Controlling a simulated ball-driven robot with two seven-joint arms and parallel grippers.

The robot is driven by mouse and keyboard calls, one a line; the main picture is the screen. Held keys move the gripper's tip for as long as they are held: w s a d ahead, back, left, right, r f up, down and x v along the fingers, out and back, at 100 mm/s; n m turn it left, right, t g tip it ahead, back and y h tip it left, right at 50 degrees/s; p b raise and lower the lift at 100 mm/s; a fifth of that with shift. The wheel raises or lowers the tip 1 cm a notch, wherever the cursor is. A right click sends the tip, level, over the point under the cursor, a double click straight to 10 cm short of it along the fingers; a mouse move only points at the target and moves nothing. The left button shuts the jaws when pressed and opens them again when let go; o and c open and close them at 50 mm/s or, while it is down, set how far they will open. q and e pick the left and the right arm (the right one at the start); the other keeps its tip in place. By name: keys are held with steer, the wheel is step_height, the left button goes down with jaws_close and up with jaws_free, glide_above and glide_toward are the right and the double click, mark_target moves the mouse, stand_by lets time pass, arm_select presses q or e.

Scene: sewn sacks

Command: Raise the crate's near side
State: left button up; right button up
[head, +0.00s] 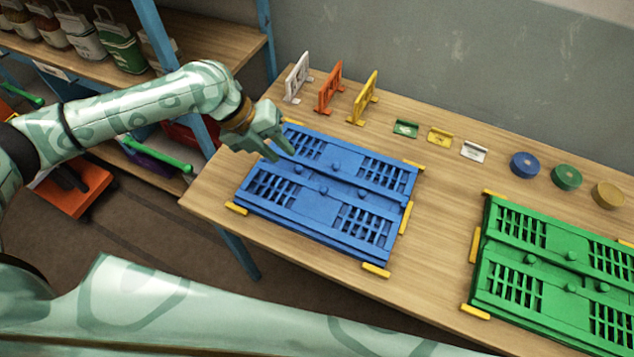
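A blue folding crate (325,190) lies folded flat on the wooden table, its slatted panels folded down. A green folding crate (560,265), also flat, lies at the right and is cut off by the picture edge. My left gripper (282,154) is over the far left part of the blue crate, with a gap showing between its fingers and nothing seen in them. I cannot tell whether its fingertips touch the crate. My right gripper is out of view.
Yellow corner stops (376,270) surround the blue crate. White, orange and yellow (363,98) frames stand at the table's back, beside small coloured cards (440,136) and round discs (567,177). Bare table lies between the crates. A shelf with several containers (118,45) stands at the left.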

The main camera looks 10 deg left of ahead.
mark_target(321, 188)
arm_select(q)
steer(key=b+x, duration=0.1)
steer(key=x, duration=1.5)
steer(key=shift+w, duration=0.1)
jaws_close()
